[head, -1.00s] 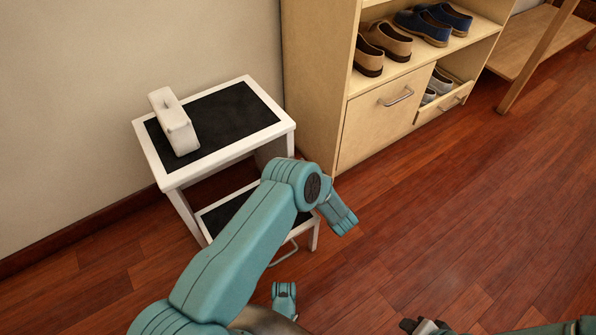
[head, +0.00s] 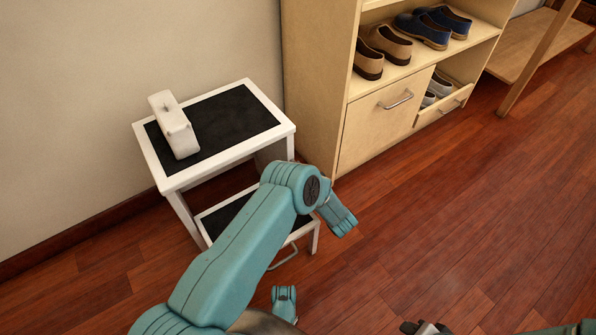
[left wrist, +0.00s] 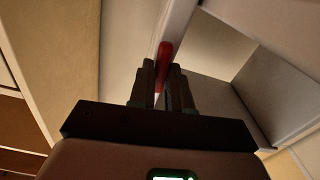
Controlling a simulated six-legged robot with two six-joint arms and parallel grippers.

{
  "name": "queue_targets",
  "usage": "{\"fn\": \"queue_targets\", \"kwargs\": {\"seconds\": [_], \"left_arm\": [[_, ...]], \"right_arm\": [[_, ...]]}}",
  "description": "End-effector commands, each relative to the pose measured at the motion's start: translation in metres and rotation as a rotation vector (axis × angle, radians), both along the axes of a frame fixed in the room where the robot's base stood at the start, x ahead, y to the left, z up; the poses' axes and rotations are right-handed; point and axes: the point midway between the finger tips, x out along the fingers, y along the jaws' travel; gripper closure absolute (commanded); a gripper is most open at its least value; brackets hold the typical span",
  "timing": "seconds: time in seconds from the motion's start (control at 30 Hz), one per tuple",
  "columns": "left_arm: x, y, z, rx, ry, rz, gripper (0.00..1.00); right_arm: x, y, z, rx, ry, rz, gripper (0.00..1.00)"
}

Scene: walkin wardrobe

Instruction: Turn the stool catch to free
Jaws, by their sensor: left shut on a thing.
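The white step stool (head: 290,128) with black treads stands against the wall in the head view. The stool catch appears as a red lever (left wrist: 165,52) beside pale stool panels in the left wrist view. My left gripper (left wrist: 163,75) is shut on the red lever, its two dark fingers close together around its near end. In the head view my left arm covers this part of the stool, so the catch and left gripper are hidden there. My right gripper (head: 425,327) shows only partly at the bottom edge, over the floor; its finger opening is unclear.
The wooden floor (head: 450,210) on the right is clear.

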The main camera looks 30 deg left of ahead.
Motion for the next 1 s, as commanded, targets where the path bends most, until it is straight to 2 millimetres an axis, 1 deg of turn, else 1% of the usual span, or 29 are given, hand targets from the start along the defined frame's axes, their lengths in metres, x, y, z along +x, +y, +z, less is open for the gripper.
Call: {"fn": "queue_targets", "kwargs": {"seconds": [1.0], "left_arm": [[0.011,-0.005,0.008,-0.356,-0.856,-0.001,1.00]], "right_arm": [[0.000,0.000,0.000,0.000,0.000,0.000,0.57]]}}
